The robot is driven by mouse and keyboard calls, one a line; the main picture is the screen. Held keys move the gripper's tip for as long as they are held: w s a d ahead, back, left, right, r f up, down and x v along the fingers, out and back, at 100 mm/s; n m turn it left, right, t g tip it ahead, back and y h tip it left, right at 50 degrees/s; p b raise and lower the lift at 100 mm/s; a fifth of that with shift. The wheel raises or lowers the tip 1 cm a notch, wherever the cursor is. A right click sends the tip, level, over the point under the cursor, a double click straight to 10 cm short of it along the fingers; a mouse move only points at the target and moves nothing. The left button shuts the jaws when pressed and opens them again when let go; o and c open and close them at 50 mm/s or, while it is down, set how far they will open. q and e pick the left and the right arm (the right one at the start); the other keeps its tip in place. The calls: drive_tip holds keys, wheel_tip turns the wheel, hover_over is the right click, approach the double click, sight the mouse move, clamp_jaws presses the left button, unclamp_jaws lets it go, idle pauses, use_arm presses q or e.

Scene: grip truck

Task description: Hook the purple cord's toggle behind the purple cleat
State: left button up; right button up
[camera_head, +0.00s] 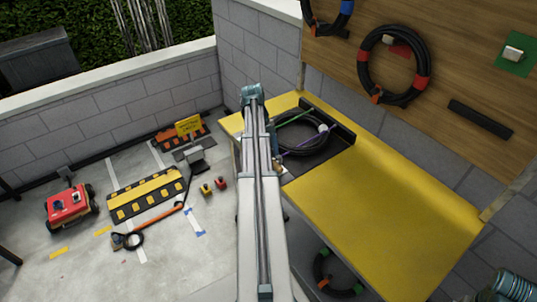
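A black cable coil (301,147) lies in a dark open tray at the far left end of the yellow bench. A thin purple cord (309,141) runs across the coil, from a small white piece (323,127) down to the left. Its left end passes close to the long grey beam in the middle of the view, so I cannot make out the toggle. I cannot make out a purple cleat either. A green cord (293,118) crosses the coil's upper edge. No gripper fingers show clearly, and the beam hides part of the tray.
The yellow bench top (365,205) is clear. Coils hang on the wooden board, one with red bands (362,68). A green plate (516,54) holds a white block. Another coil (322,272) sits below the bench. A red cart (70,204) and a striped ramp (147,195) stand on the floor.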

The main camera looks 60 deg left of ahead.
use_arm(q)
drive_tip(key=shift+r, duration=0.2)
drive_tip(key=p+v, duration=1.2)
drive_tip(key=v, duration=0.1)
drive_tip(key=shift+r+p, duration=0.2)
drive_tip(key=shift+p, duration=0.2)
drive_tip(key=shift+s+f, duration=0.1)
drive_tip(key=shift+f, duration=0.05)
drive_tip(key=b+x, duration=1.2)
drive_tip(key=x, duration=0.1)
drive_tip(key=shift+f+b, duration=0.15)
drive_tip(key=shift+b, duration=0.15)
drive_tip(key=shift+a, duration=0.1)
drive_tip(key=p+v, duration=1.3)
drive_tip(key=v, duration=0.1)
drive_tip(key=b+x, duration=1.3)
drive_tip(key=x, duration=0.1)
drive_tip(key=shift+f, duration=0.15)
wheel_tip(320, 180, up, 7)
drive_tip(key=p, duration=0.6)
drive_tip(key=shift+p, duration=0.4)
drive_tip(key=shift+d, duration=0.5)
